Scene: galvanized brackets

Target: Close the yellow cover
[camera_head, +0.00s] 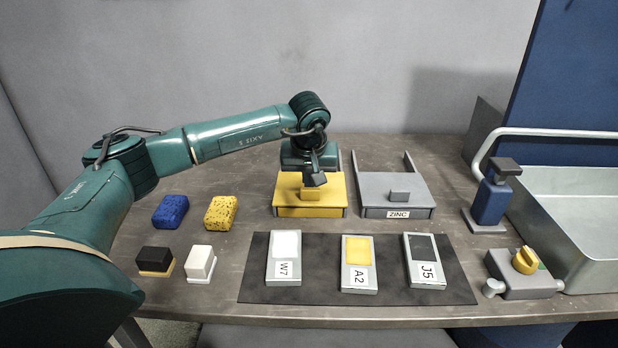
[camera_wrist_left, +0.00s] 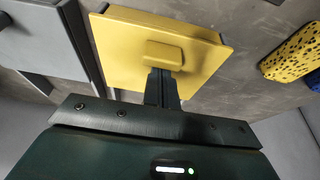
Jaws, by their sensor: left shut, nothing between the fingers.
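The yellow cover (camera_head: 285,198) is a flat panel with a raised yellow block handle, lying low at the back middle of the table. It also shows in the left wrist view (camera_wrist_left: 115,50), with its handle (camera_wrist_left: 165,56) in the middle. My left gripper (camera_head: 315,181) reaches over it from behind, fingers down. In the left wrist view its shut, empty fingertips (camera_wrist_left: 160,72) are right at the handle's edge; I cannot tell whether they touch it. My arm hides the cover's back part. My right gripper is not in view.
A grey cover labelled ZINC (camera_head: 380,197) stands close on the right, with side rails behind it. A blue sponge (camera_head: 170,211) and a yellow sponge (camera_head: 220,212) lie left. In front, a dark mat (camera_head: 317,284) holds labelled plates.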

